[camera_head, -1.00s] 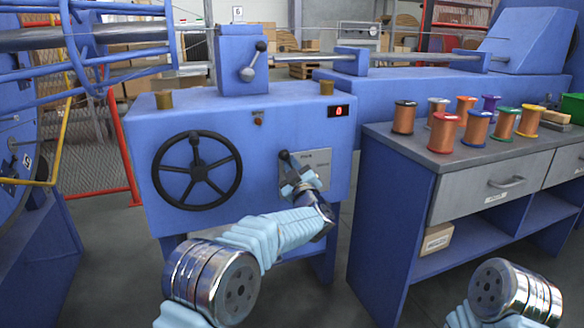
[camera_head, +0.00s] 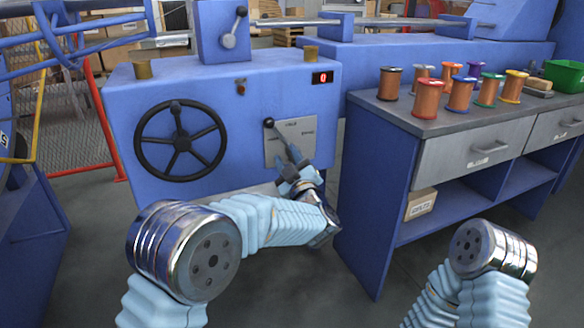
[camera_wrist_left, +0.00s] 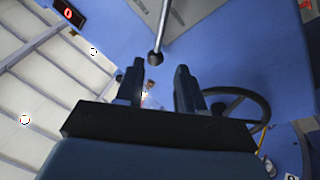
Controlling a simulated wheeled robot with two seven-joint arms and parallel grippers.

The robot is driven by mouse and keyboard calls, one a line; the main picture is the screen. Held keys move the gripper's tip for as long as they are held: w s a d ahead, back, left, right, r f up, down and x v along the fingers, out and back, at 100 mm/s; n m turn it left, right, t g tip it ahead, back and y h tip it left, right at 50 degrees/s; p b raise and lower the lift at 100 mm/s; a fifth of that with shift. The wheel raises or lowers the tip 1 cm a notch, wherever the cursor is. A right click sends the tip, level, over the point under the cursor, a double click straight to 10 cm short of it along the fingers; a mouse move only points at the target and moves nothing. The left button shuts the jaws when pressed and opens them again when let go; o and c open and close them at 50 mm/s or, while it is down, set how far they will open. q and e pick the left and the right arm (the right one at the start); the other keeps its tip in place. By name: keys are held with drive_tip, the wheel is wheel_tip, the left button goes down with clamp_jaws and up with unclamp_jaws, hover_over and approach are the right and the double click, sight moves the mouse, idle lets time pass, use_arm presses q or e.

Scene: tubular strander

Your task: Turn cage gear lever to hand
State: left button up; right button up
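The lever on the blue cabinet's front has a black knob (camera_head: 268,122) and stands over a grey labelled plate (camera_head: 303,127). It tilts to the upper left; the small plate words are hard to read. My left gripper (camera_head: 290,160) is in front of the plate's lower part, below the knob, and hides part of the plate. In the left wrist view, the fingers of my left gripper (camera_wrist_left: 160,68) are apart, with the knob (camera_wrist_left: 155,58) at the end of its metal rod, near the gap between the tips. The knob is not gripped. My right gripper is out of view.
A black handwheel (camera_head: 180,141) is left of the plate. A second lever (camera_head: 236,28) is on the box on top, and a red display (camera_head: 322,77) is at upper right. A workbench (camera_head: 440,118) with several wire spools stands to the right.

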use_arm(q)
drive_tip(key=shift+v, duration=1.85)
drive_tip(key=a+f+m+g+h, duration=0.2)
drive_tip(key=a+f+m+h, duration=0.1)
drive_tip(key=f, duration=0.8)
drive_tip(key=a+f+m+g+h, duration=0.3)
drive_tip(key=a+f, duration=0.1)
drive_tip(key=f, duration=0.8)
drive_tip(key=s+a+f+m+g+h, duration=0.1)
drive_tip(key=s+a+f+g+h, duration=0.2)
drive_tip(key=s+f, duration=0.65)
drive_tip(key=s+a+f+m+g+h, duration=0.1)
drive_tip(key=s+f+g, duration=0.5)
drive_tip(key=s, duration=0.5)
drive_tip(key=s+a+f+m+g+h, duration=0.1)
drive_tip(key=s+f+g, duration=0.3)
drive_tip(key=s+f, duration=0.6)
drive_tip(key=s+r+p, duration=0.3)
drive_tip(key=r+p, duration=1.2)
drive_tip(key=r, duration=0.2)
drive_tip(key=shift+g, duration=0.3)
